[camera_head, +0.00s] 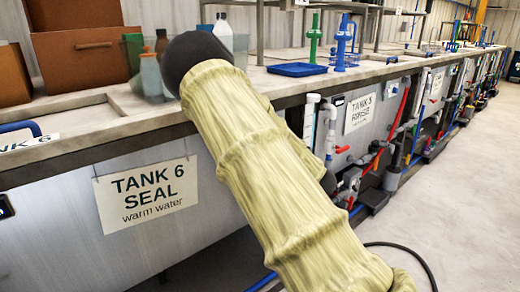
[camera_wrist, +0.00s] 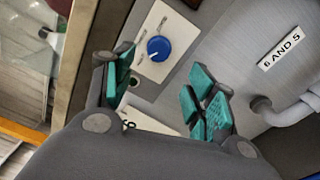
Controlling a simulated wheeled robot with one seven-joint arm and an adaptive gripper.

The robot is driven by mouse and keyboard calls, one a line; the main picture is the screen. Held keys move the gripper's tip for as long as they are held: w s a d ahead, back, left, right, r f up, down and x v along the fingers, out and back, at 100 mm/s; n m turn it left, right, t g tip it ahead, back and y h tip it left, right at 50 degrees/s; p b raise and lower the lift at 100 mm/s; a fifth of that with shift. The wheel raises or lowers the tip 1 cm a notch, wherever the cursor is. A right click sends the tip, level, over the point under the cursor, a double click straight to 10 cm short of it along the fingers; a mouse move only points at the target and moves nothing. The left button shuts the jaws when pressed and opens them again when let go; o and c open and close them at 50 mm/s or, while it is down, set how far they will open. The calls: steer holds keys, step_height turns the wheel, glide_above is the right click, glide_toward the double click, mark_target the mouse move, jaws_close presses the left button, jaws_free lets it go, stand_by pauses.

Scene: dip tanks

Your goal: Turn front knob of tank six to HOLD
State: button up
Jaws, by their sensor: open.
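A round blue knob (camera_wrist: 159,47) with a pale pointer mark sits on a white plate (camera_wrist: 178,30) in the wrist view. A dark line is printed on the plate above the knob; any lettering there is too small to read. My gripper (camera_wrist: 160,90) is open and empty, its teal-padded fingers on either side below the knob in the picture, apart from it. The TANK 6 SEAL sign (camera_head: 147,196) hangs on the tank front in the head view. My sleeved arm crosses the head view, and neither the gripper nor the knob shows there.
Bottles (camera_head: 151,75), brown boxes (camera_head: 88,55) and a blue tray (camera_head: 297,69) stand on the bench. The floor (camera_head: 465,185) at right is mostly clear.

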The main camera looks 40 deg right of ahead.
steer(key=shift+s+d, duration=0.1)
steer(key=shift+s, duration=1.1)
step_height(320, 180, down, 14)
steer(key=s+a+m+g+h, duration=0.2)
steer(key=a+m+g, duration=0.1)
steer(key=m, duration=0.3)
steer(key=s+a+f+m+g, duration=0.35)
steer(key=s+f, duration=0.25)
steer(key=f, duration=0.3)
steer(key=s+a+f+m+g+h, duration=0.1)
steer(key=s+a+f+m+g, duration=0.15)
steer(key=s+a+f, duration=0.4)
steer(key=s+a+f+m+g, duration=0.2)
steer(key=s+f+m, duration=0.25)
steer(key=f, duration=0.55)
steer(key=s+a+f+m+g+y, duration=0.1)
steer(key=s+a+f+m+g, duration=0.25)
steer(key=s+a, duration=0.6)
steer(key=s+a+f+m+g+y, duration=0.1)
steer(key=s+a+f+m+g, duration=0.35)
steer(key=s, duration=0.85)
step_height(320, 180, up, 15)
steer(key=n+p, duration=0.2)
steer(key=p, duration=1.3)
steer(key=shift+w+a+t+h, duration=0.3)
steer(key=shift+w+a, duration=0.1)
steer(key=shift+w, duration=0.05)
